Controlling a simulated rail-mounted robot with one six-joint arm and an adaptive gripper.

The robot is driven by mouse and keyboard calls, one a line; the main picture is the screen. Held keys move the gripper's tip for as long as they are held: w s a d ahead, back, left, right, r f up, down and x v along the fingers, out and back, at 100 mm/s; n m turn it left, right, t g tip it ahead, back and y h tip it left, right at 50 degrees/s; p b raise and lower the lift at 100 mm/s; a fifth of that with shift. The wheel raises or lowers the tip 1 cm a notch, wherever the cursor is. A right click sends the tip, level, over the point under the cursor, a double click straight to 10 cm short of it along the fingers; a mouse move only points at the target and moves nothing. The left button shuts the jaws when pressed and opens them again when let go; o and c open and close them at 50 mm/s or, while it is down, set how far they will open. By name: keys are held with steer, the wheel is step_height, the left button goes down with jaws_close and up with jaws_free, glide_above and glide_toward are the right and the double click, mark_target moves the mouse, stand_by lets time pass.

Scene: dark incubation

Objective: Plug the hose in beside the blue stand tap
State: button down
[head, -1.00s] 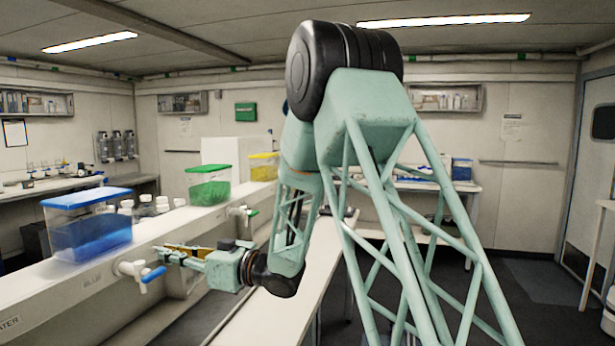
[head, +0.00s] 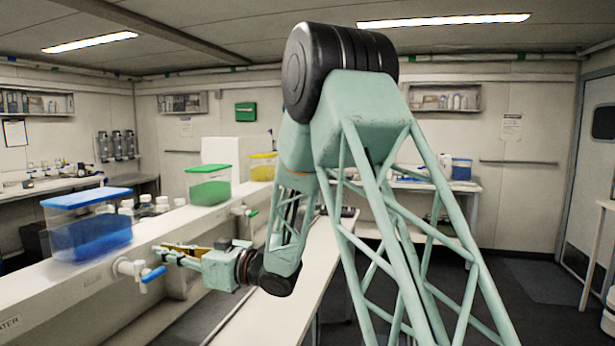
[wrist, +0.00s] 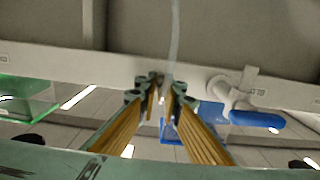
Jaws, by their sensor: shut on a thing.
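The blue stand tap (head: 140,272), a white tap with a blue lever, sticks out of the front of the pale bench beam in the head view. In the wrist view the tap (wrist: 240,110) is just right of my fingertips. My gripper (head: 164,250) reaches in beside the tap, close to the beam front. In the wrist view my gripper (wrist: 164,88) is shut on the hose (wrist: 175,40), a pale translucent tube running from the fingertips to the top edge. The hose end and any socket are hidden between the fingers or too small to tell.
A blue-lidded tank (head: 88,228) stands on the beam above the tap. A green-lidded tank (head: 208,185) and a yellow-lidded one (head: 262,167) stand farther along. A white bench (head: 262,318) lies below my arm.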

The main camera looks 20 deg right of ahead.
stand_by(0.3)
steer(key=c, duration=2.7)
jaws_free()
steer(key=shift+v, duration=6)
steer(key=shift+w+d+r, duration=0.1)
steer(key=shift+r, duration=0.05)
